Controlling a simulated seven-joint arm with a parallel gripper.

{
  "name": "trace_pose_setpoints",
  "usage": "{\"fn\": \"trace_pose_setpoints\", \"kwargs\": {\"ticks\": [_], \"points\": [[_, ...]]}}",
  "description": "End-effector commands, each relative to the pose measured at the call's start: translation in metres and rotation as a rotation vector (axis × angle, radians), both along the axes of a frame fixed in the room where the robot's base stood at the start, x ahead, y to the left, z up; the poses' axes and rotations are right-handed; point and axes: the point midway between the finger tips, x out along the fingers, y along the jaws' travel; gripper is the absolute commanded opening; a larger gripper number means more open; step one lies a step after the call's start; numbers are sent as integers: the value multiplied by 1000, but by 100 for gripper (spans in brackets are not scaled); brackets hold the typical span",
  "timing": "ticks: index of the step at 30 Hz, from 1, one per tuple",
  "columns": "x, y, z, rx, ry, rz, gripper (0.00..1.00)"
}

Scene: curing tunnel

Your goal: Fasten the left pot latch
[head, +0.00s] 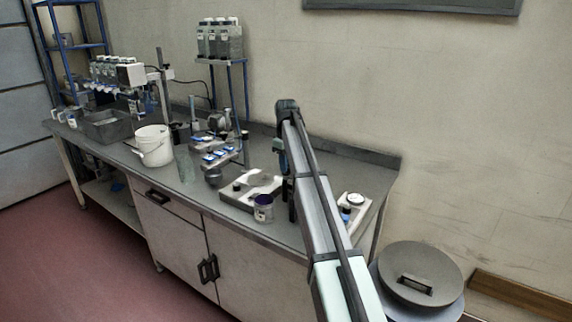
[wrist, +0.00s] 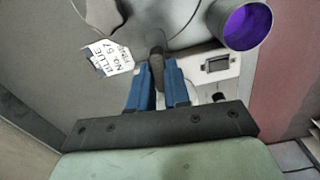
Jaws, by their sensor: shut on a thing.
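In the wrist view my gripper (wrist: 158,82) has its two blue fingers closed on a dark upright piece, apparently the pot latch (wrist: 157,58). This latch stands at the near edge of a round grey pot or lid (wrist: 150,18), cut off by the top of the picture. The fingers hide the latch's lower part, and I cannot tell whether it is fastened. In the head view my arm covers most of the gripper and the latch.
A white tag with writing (wrist: 107,58) lies left of the fingers. A white bucket (head: 153,147) stands farther left. A lidded drum (head: 420,272) is right of my arm.

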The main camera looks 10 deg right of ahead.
Motion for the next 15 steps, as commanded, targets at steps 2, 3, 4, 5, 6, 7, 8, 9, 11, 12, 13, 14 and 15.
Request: {"fn": "trace_pose_setpoints", "kwargs": {"ticks": [2,3,4,5,6,7,8,9,11,12,13,14,15], "points": [[0,0,0,0,0,36,0],[0,0,0,0,0,52,0],[0,0,0,0,0,64,0],[0,0,0,0,0,73,0],[0,0,0,0,0,86,0],[0,0,0,0,0,93,0],[0,0,0,0,0,99,0],[0,0,0,0,0,107,0],[0,0,0,-1,-1,116,0],[0,0,0,-1,-1,120,0],[0,0,0,-1,-1,123,0],[0,0,0,-1,-1,124,0],[0,0,0,-1,-1,126,0]]}}
